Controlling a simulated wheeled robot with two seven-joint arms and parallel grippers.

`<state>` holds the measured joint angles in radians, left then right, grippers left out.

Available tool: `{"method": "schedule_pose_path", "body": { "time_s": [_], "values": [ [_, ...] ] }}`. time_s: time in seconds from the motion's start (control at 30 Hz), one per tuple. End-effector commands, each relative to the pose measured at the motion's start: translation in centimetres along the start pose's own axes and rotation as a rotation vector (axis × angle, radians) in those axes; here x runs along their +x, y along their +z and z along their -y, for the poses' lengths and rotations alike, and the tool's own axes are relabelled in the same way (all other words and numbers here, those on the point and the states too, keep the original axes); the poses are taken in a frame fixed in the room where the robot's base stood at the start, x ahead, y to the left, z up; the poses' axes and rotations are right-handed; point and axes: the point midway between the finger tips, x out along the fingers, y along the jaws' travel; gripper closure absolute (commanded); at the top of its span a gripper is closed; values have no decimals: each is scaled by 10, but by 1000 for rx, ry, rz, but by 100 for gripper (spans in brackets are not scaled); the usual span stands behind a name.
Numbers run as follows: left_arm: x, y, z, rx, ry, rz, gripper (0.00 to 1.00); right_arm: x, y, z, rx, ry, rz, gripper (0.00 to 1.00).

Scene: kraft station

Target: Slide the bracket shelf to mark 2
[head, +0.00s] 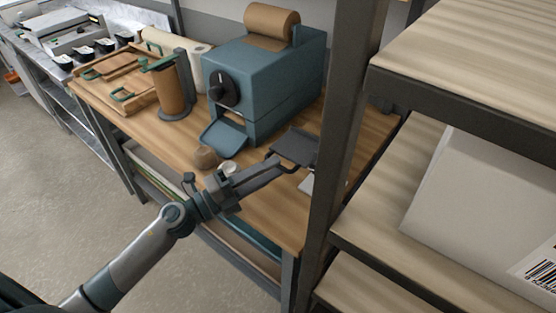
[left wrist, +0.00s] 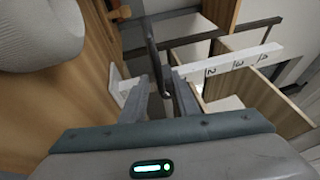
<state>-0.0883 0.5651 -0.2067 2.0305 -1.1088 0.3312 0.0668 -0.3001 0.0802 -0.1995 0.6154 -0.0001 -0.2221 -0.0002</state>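The bracket shelf is a small dark plate (head: 297,147) beside the upright post in the head view, with a dark handle loop at its near side. My left gripper (head: 278,168) reaches to that handle from the left. In the left wrist view its two grey fingers (left wrist: 162,78) stand apart, on either side of a thin dark bar (left wrist: 152,45), with a gap between them. Firm contact with the bar does not show. A white strip (left wrist: 235,62) carries the numbers, with 2 nearest the fingers and higher ones further right. My right gripper is out of view.
A wooden bench (head: 265,205) holds a teal machine (head: 265,80), a brown paper roll on a stand (head: 172,90) and a small brown ball-like item (head: 206,157). The dark post (head: 345,120) and wooden shelving with a white box (head: 480,210) stand close on the right.

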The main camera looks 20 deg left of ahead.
Motion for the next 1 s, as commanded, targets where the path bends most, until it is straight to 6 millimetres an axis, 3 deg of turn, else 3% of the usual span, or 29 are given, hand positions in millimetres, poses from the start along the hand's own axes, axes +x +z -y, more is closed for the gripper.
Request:
{"method": "schedule_pose_path", "body": {
  "time_s": [0.2, 0.6, 0.73, 1.0],
  "values": [
    [22, 0, 1, -1, 0, 1, 72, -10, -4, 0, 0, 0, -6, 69],
    [26, 0, 0, 0, 0, 1, 72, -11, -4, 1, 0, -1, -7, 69],
    [26, 0, 0, 0, 0, 1, 100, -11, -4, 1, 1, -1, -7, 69],
    [27, 1, 5, 1, -1, 1, 100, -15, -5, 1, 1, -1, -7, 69]
  ]
}}
